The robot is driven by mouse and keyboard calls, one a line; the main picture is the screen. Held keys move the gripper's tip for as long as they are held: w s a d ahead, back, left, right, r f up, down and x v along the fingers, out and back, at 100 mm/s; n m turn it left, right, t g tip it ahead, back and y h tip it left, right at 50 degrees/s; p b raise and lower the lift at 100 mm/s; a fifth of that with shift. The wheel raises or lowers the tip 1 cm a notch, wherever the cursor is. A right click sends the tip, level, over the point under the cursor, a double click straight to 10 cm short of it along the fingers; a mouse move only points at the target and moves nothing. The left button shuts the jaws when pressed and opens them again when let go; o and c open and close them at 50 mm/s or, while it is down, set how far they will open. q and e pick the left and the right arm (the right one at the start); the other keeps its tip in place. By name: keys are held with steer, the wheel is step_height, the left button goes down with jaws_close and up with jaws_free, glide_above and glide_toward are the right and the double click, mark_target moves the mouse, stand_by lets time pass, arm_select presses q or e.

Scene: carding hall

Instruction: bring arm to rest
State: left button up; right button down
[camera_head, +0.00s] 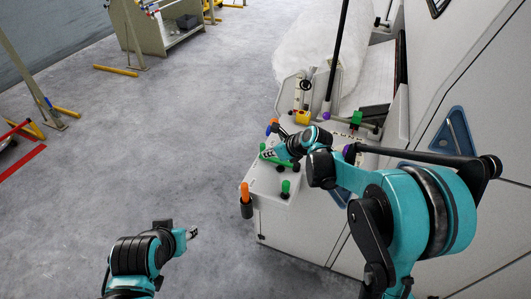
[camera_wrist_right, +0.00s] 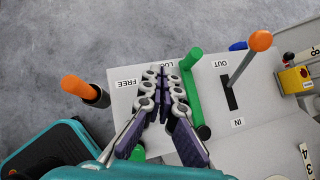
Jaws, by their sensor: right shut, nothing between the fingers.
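My right arm reaches in from the right in the head view, over a pale control panel (camera_head: 262,196). Its gripper (camera_head: 268,154) is shut and empty, close to a green lever (camera_head: 270,160). In the right wrist view the gripper's fingers (camera_wrist_right: 166,70) lie together just left of the green lever (camera_wrist_right: 194,95). I cannot tell whether they touch it. My left gripper (camera_head: 192,232) is low in the head view, over the grey floor, away from the panel. Its finger opening is too small to read.
An orange-knobbed lever (camera_wrist_right: 260,42) stands in a slot marked OUT and IN. An orange-handled lever (camera_head: 246,192) stands at the panel's left edge. A yellow box with a red button (camera_wrist_right: 295,78) is at the right. The large machine (camera_head: 470,80) fills the right side; floor at left is open.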

steer(key=shift+w+f, duration=0.1)
steer(key=s+d+r+n+h, duration=0.1)
steer(key=s+d+n+h, duration=0.1)
steer(key=s+n, duration=0.7)
steer(key=s+d+r+n+h, duration=0.2)
steer(key=s+d+n, duration=0.3)
steer(key=s+n, duration=0.4)
steer(key=s+d+r+n+h, duration=0.1)
steer(key=s+d+n+h, duration=0.1)
steer(key=s+n, duration=0.7)
steer(key=shift+s+d+r+n, duration=0.15)
steer(key=shift+s+d+n, duration=0.25)
steer(key=shift+s+d, duration=0.6)
steer(key=shift+s+a, duration=0.15)
steer(key=shift+s, duration=0.15)
